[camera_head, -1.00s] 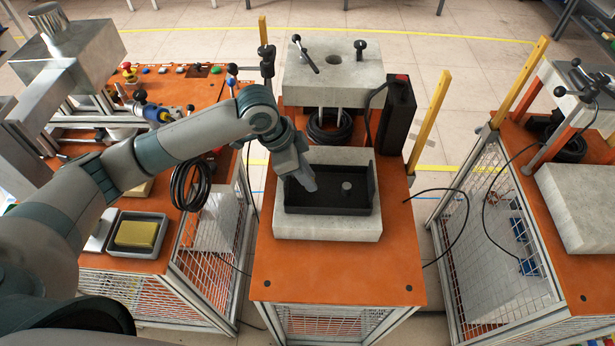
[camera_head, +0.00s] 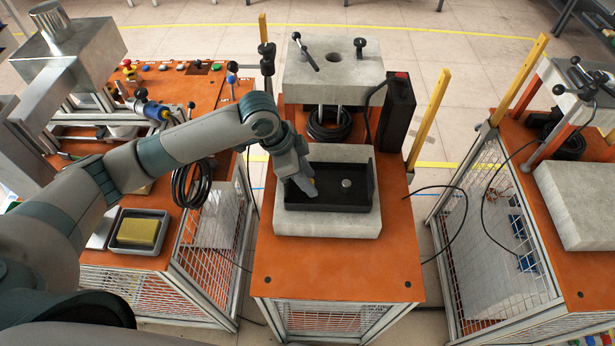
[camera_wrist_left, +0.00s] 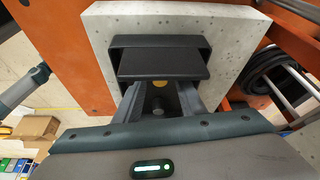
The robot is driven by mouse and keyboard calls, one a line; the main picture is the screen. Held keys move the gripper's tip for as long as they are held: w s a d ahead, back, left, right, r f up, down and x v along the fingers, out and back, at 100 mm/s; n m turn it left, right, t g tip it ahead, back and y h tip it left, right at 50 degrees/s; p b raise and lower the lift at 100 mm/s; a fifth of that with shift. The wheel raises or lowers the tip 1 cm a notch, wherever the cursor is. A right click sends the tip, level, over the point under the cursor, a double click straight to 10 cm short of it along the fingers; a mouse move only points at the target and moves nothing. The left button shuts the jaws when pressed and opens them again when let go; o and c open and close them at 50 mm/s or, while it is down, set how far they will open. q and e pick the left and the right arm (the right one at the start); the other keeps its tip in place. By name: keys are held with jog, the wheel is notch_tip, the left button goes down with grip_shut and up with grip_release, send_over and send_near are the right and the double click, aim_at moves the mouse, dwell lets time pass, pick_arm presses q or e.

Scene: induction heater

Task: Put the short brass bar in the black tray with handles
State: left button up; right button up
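The black tray (camera_head: 340,206) sits on a pale block in the middle station; part of it shows in the wrist view (camera_wrist_left: 160,43). A short grey cylinder (camera_head: 346,183) stands on its floor. My left gripper (camera_head: 309,190) reaches down into the tray's left half. The short brass bar (camera_head: 313,182) shows as a small yellow patch beside the fingertips. In the wrist view its round yellow end (camera_wrist_left: 158,84) lies between the spread fingers of the left gripper (camera_wrist_left: 160,92), and I see no clear contact. Most of the bar is hidden. My right gripper is out of view.
A pale upper block (camera_head: 330,80) with clamps stands behind the tray, with a black box (camera_head: 398,115) at its right. A grey tray (camera_head: 118,243) with a yellow block (camera_head: 137,233) sits on the left station. The orange front top (camera_head: 335,268) is clear.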

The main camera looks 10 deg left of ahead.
aim_at(298, 190)
pick_arm(q)
jog(key=b+v, duration=0.2)
jog(key=v, duration=0.5)
jog(key=shift+r, duration=0.35)
jog(key=shift+a, duration=0.1)
dwell(0.4)
